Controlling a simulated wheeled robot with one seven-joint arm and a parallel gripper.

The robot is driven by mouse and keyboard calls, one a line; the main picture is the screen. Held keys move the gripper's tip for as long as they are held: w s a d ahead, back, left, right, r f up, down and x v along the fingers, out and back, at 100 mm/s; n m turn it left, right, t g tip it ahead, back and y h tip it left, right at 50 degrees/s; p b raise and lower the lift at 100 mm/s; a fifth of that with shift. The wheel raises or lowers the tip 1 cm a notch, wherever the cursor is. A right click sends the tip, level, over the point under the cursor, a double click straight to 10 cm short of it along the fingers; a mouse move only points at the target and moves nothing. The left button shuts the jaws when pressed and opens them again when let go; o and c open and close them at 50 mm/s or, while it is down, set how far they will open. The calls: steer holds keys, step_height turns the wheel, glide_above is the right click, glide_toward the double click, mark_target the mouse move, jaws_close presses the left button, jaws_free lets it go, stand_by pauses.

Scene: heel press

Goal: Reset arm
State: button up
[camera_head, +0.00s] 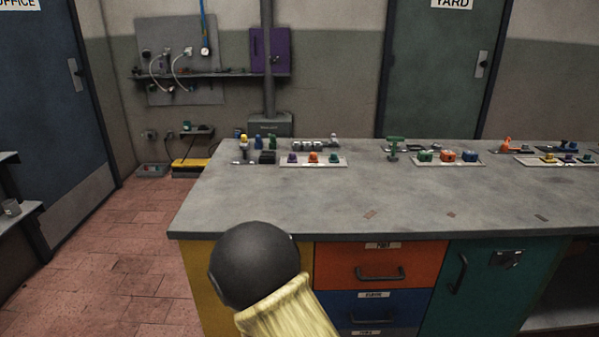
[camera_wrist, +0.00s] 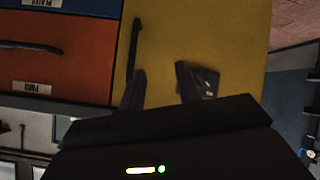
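In the wrist view my gripper (camera_wrist: 160,70) shows two dark fingers standing apart with nothing between them. It faces the yellow cabinet door (camera_wrist: 225,45), whose dark bar handle (camera_wrist: 134,45) lies just beyond the left finger. A small dark plate with a label is partly hidden behind the right finger. I cannot tell the exact gap to the door. In the head view my arm shows as a black rounded part and a pale yellow ribbed sleeve in front of the bench's left end; my gripper itself is not visible there.
A grey-topped workbench (camera_head: 400,205) fills the middle and right, with trays and small coloured parts along its back. Below are an orange drawer (camera_head: 340,262), a blue drawer (camera_head: 335,305) and a teal door (camera_head: 490,305). Red tiled floor (camera_head: 110,265) is clear at left.

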steer(key=s+d+r+m+g, duration=0.2)
steer(key=s+d+r+g, duration=0.3)
steer(key=s+d, duration=0.55)
steer(key=s+d+r+m+g, duration=0.25)
steer(key=s+d+r, duration=0.35)
steer(key=s+d, duration=0.45)
step_height(320, 180, up, 26)
steer(key=w+d+p, duration=0.1)
steer(key=w+p, duration=0.1)
steer(key=p, duration=2.4)
steer(key=shift+g, duration=0.35)
steer(key=shift+c, duration=0.3)
steer(key=shift+w, duration=0.1)
